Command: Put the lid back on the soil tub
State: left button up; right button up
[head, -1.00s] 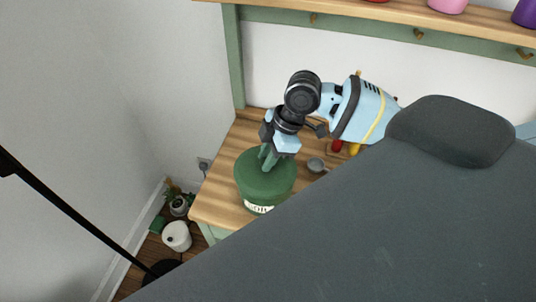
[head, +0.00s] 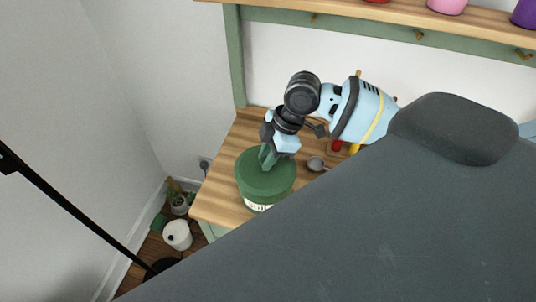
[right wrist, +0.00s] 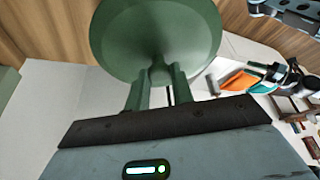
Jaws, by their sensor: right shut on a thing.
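The green soil tub (head: 262,205) stands on the wooden bench top near its left end; part of its pale label shows at the front. The round green lid (head: 265,180) is at the tub's mouth, over it. In the head view I cannot tell whether it is fully seated. My right gripper (head: 268,158) comes down from above and is shut on the lid's knob. In the right wrist view the lid's disc (right wrist: 155,35) fills the top middle, and its knob is between the fingers (right wrist: 158,88). My left gripper is not in view.
A small grey scoop-like thing (head: 316,163) lies right of the tub, with red and yellow items behind. The bench (head: 215,200) ends just left of the tub. A white container (head: 177,235) stands on the floor. A shelf (head: 400,14) runs above.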

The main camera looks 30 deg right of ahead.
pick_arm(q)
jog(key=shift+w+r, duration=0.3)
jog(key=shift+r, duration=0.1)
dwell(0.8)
pick_arm(e)
jog(key=shift+f, duration=0.1)
jog(key=o, duration=1.1)
jog(key=shift+c, duration=0.2)
jog(key=shift+o, duration=0.4)
jog(key=o, duration=0.4)
jog(key=shift+r+p, duration=0.85)
jog(key=shift+r, duration=0.85)
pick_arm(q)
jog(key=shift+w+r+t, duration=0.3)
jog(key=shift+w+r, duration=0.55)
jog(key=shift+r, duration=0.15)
pick_arm(e)
jog(key=shift+r, duration=1.8)
